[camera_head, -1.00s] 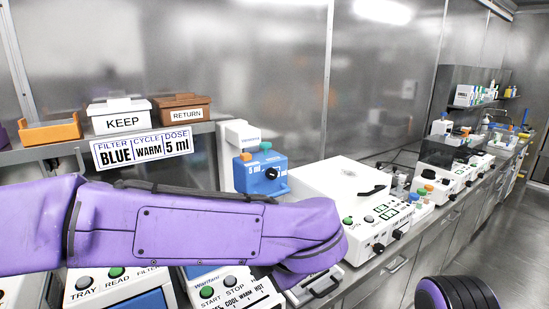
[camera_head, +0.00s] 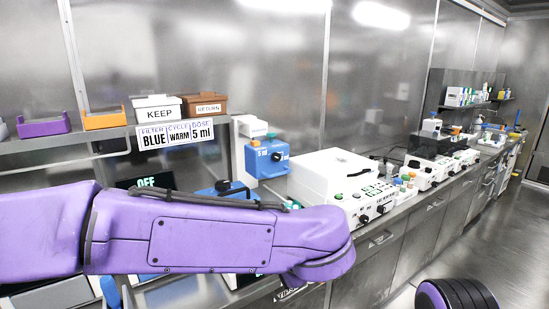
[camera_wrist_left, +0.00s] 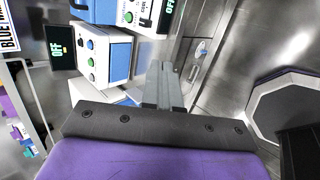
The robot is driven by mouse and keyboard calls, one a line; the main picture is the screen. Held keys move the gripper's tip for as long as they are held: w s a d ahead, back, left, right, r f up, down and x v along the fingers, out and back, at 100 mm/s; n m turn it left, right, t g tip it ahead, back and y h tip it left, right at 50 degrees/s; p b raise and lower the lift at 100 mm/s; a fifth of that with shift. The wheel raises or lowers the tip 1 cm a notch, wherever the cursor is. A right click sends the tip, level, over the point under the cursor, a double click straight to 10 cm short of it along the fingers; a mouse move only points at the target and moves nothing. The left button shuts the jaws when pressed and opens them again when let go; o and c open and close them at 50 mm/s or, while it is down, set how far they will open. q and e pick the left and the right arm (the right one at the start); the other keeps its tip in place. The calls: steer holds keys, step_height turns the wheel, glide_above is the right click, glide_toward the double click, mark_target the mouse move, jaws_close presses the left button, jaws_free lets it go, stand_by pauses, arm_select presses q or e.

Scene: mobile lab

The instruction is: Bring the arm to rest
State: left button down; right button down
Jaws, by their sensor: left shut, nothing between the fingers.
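My left arm (camera_head: 205,235) in its purple cover reaches across the lower left of the head view, in front of the bench. Its gripper is hidden in that view. In the left wrist view my left gripper (camera_wrist_left: 163,88) shows as two grey fingers pressed together, with nothing between them. A white device with buttons (camera_wrist_left: 106,55) lies beyond the fingers. A purple and black part of my right arm (camera_head: 457,295) shows at the bottom right of the head view; the right gripper is not in view.
Behind my arm are a blue dispenser (camera_head: 266,158), a white lidded machine (camera_head: 325,178), a KEEP box (camera_head: 157,108), a RETURN box (camera_head: 205,104) and a FILTER BLUE sign (camera_head: 175,133). An OFF screen (camera_wrist_left: 60,52) stands left of the fingers. Clear floor (camera_head: 500,235) lies right of the bench.

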arm_select(q)
steer(key=w+a+f+m+t, duration=0.2)
steer(key=w+a+f+m, duration=0.1)
steer(key=f, duration=0.3)
steer(key=w+a+f+m+t, duration=0.1)
steer(key=w+a+f+m, duration=0.25)
steer(key=f, duration=0.25)
steer(key=s+a+f+m, duration=0.3)
steer(key=a+f, duration=0.1)
steer(key=f, duration=0.4)
steer(key=s+a+f+m, duration=0.3)
steer(key=a+f, duration=0.1)
steer(key=f, duration=0.4)
steer(key=s+a+f+m+g, duration=0.1)
steer(key=s+a+f+g, duration=0.1)
steer(key=s+a+f, duration=0.3)
steer(key=s+a+f+m+g, duration=0.2)
steer(key=s+a+f, duration=0.3)
steer(key=s, duration=0.8)
steer(key=s+a+f+m+g, duration=0.2)
steer(key=s+a+f, duration=0.3)
steer(key=s, duration=0.4)
steer(key=shift+a+f+g, duration=0.35)
steer(key=shift+f+g, duration=0.25)
steer(key=shift+g, duration=0.3)
